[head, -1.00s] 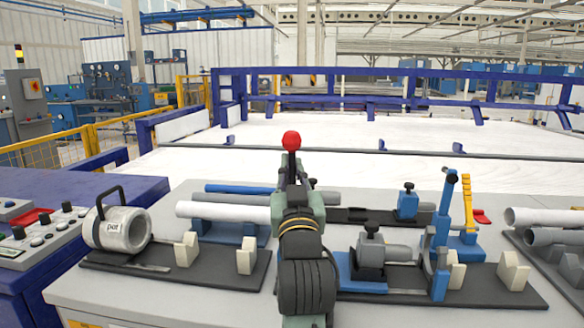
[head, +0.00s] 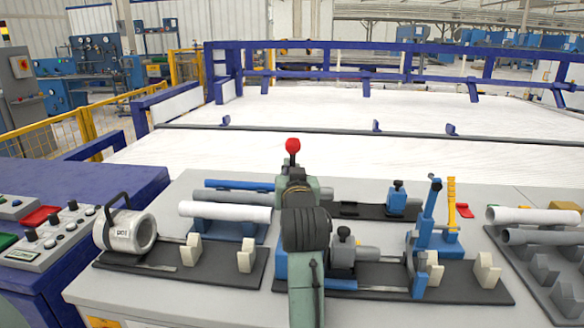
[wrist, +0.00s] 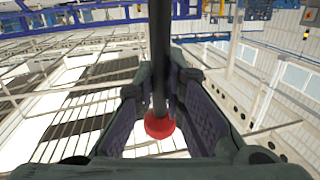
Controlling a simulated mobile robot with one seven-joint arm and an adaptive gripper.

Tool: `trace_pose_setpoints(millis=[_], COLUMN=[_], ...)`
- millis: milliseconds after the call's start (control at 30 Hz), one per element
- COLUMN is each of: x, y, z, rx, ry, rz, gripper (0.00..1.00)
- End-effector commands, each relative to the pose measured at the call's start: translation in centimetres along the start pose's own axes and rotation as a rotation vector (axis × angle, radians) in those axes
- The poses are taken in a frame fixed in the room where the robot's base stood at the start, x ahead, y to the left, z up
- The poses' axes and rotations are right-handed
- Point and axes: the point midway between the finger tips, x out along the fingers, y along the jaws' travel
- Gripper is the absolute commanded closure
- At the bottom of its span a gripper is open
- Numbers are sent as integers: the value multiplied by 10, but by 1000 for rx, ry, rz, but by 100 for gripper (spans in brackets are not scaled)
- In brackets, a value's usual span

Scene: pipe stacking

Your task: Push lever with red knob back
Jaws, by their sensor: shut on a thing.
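The lever's red knob (head: 292,145) stands above the far side of the table, past the end of my arm. In the wrist view the black lever rod (wrist: 159,55) runs down between my two fingers to the red knob (wrist: 159,124). My gripper (wrist: 160,108) has a finger on each side of the rod and is shut on the lever. In the head view my own arm hides the lever's lower part and base, and most of my gripper (head: 292,172).
A white pipe (head: 225,212) on a blue block and a grey ring with a handle (head: 125,232) lie left. A blue upright clamp (head: 427,225) stands right, near a yellow handle (head: 452,205). More pipes (head: 535,216) lie far right. A blue rail (head: 365,75) spans the back.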

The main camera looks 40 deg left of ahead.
Motion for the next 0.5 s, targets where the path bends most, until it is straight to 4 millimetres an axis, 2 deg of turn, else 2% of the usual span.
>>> trace_pose_setpoints(millis=[100,133,400,500], x=[1,1,1,1], y=[1,2,1,1], z=[-1,-1,-1,-1], rx=[2,2,1,1], ry=[3,4,3,3], rz=[3,3,2,2], gripper=[100,88,70,68])
